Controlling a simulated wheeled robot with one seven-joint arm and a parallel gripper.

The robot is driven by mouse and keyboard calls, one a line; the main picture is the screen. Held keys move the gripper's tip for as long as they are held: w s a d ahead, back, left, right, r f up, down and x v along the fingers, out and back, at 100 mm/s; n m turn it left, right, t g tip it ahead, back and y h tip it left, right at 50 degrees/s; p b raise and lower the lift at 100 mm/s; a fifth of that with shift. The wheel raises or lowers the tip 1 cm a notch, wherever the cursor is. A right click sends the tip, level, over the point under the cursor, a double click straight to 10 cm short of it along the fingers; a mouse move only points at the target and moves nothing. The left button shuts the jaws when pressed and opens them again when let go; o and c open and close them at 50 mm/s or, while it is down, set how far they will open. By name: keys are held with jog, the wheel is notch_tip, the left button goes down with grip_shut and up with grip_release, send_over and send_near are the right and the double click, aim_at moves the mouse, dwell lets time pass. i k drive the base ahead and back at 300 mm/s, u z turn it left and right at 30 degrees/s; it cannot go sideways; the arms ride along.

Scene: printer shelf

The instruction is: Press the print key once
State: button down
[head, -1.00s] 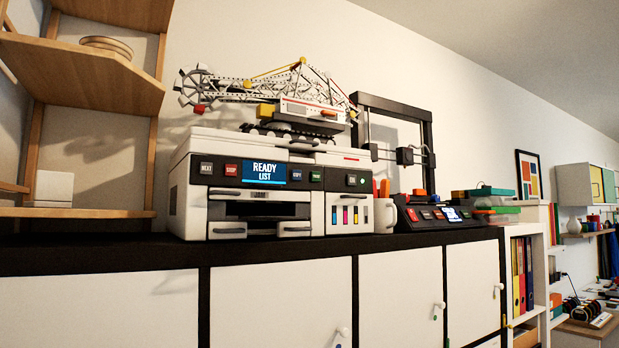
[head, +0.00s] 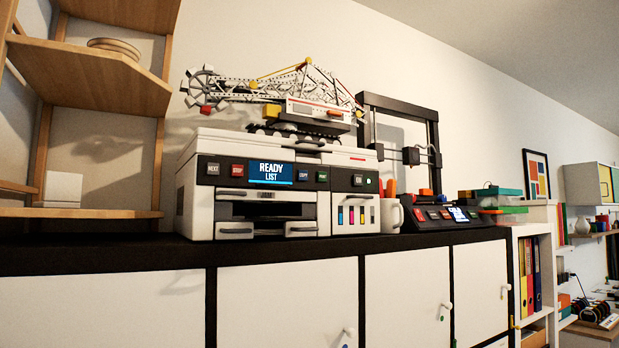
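A white and black printer (head: 195,209) stands on the black top of a long cabinet, left of the middle of the head view. Its blue screen (head: 270,172) reads "READY LIST". A row of keys flanks the screen: a dark key marked NEXT (head: 213,169) and a red key (head: 238,170) to the left, a blue key (head: 303,174) and a green key (head: 322,176) to the right, then a dark key (head: 358,180) and a small green light. The labels right of the screen are too small to read surely. My gripper is not in view.
A crane-like model (head: 300,108) sits on the printer. To the right stand a mug (head: 391,215), a 3D printer frame (head: 433,150) and a black control panel (head: 430,225). Wooden shelves (head: 90,75) rise at the left. White cabinet doors (head: 285,295) fill the front.

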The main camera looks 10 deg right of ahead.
aim_at(322, 176)
jog(key=u, duration=0.05)
jog(key=k, duration=0.5)
jog(key=z, duration=1.5)
jog(key=i, duration=1.1)
jog(key=u, duration=1.6)
